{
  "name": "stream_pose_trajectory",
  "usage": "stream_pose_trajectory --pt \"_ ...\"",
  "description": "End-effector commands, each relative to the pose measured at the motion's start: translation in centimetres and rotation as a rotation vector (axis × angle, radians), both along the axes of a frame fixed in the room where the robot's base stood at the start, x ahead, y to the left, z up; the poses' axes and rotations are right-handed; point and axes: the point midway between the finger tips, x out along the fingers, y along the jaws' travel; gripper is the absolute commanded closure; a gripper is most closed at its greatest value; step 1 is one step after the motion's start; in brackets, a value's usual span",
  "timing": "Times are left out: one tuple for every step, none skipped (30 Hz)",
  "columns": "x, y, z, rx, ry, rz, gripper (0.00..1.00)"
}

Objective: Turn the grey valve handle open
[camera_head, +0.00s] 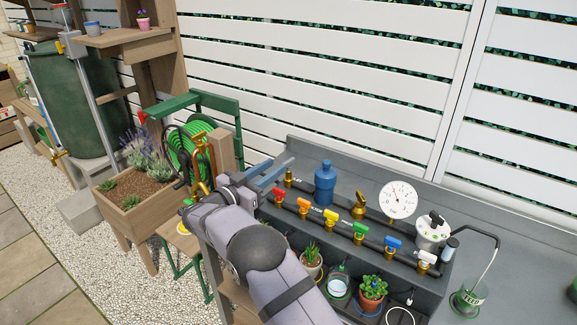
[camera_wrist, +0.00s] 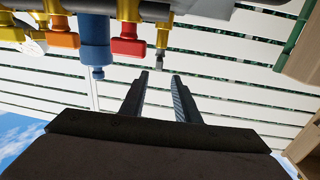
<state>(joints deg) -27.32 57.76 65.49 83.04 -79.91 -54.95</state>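A small grey piece (camera_wrist: 159,58) sticks out from a brass fitting (camera_wrist: 163,36) in the wrist view; it may be the grey valve handle, but it is too small to be sure. In the head view the brass fitting (camera_head: 289,177) stands at the left end of the pipe manifold, and no grey handle can be made out there. My gripper (camera_wrist: 161,76) is open and empty, its two dark fingers apart. The fingertips appear close to the grey piece, which lies in line with the gap between them. Contact cannot be told. In the head view my gripper (camera_head: 286,163) is left of the manifold.
The manifold carries red (camera_head: 279,196), orange (camera_head: 304,205), yellow, green, blue and white handles. A blue bottle-shaped part (camera_head: 325,184) and a round gauge (camera_head: 397,199) stand behind. Potted plants sit below. A green hose reel (camera_head: 186,151) and slatted white fence (camera_head: 330,85) are nearby.

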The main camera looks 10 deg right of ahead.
Motion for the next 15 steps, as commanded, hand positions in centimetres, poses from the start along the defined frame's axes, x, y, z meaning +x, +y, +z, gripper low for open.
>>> stream_pose_trajectory --pt "-0.2 -0.1 -0.7 -0.007 0.011 -0.004 0.71" --pt "-0.2 -0.2 -0.8 -0.009 0.016 -0.006 0.71" --pt "-0.2 -0.2 -0.9 -0.011 0.018 -0.007 0.71" --pt "-0.3 -0.2 -0.9 -0.012 0.019 -0.007 0.71" --pt "-0.2 -0.3 -0.8 -0.012 0.020 -0.007 0.71" --pt "-0.2 -0.3 -0.8 -0.012 0.019 -0.007 0.71" --pt "-0.1 -0.4 -0.8 -0.012 0.019 -0.007 0.71" --pt "0.0 -0.5 -0.8 -0.012 0.019 -0.008 0.71" --pt "0.1 -0.7 -0.7 -0.012 0.019 -0.008 0.71" --pt "0.3 -0.9 -0.7 -0.011 0.018 -0.008 0.71" --pt "0.4 -1.1 -0.7 -0.011 0.018 -0.008 0.71" --pt "0.7 -1.4 -0.7 -0.011 0.018 -0.008 0.71" --pt "0.9 -1.7 -0.7 -0.011 0.020 -0.008 0.71" --pt "1.1 -2.0 -0.7 -0.011 0.020 -0.008 0.71" --pt "1.5 -2.5 -0.7 -0.011 0.020 -0.009 0.71"
